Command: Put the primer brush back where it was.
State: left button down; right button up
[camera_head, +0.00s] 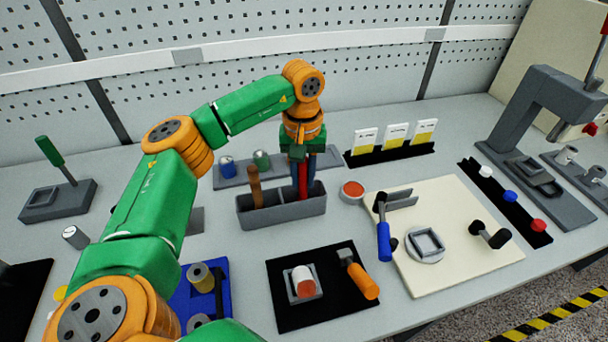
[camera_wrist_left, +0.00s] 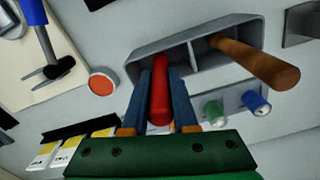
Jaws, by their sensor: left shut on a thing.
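The primer brush shows as a red handle (camera_head: 302,182), which also shows in the left wrist view (camera_wrist_left: 159,98). My left gripper (camera_head: 303,178) points down over the grey divided bin (camera_head: 283,214), its two blue fingers shut on the red handle from both sides. The red handle is upright at the bin's right compartment in the head view, its lower end reaching into or just over that compartment. The brush's head is hidden, and I cannot tell whether it touches the bin's floor. A brown wooden handle (camera_head: 255,186) leans in the bin's left compartment. My right gripper is not in view.
A rail with a blue spool (camera_head: 227,167) and a green one stands behind the bin. A red-topped round tin (camera_head: 353,190) is close to its right. A black mat (camera_head: 318,315) with an orange-handled tool (camera_head: 362,280) lies in front. A cream board (camera_head: 465,258) is to the right.

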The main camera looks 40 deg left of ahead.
pick_arm(q)
jog(key=shift+f, duration=0.1)
jog(key=c, duration=0.7)
grip_release()
jog(key=shift+d, duration=0.1)
jog(key=shift+r, duration=0.35)
notch_tip(320, 180, up, 6)
jog(key=shift+w+f, duration=0.1)
notch_tip(320, 180, up, 6)
jog(key=shift+p, duration=0.95)
jog(key=shift+f, duration=0.1)
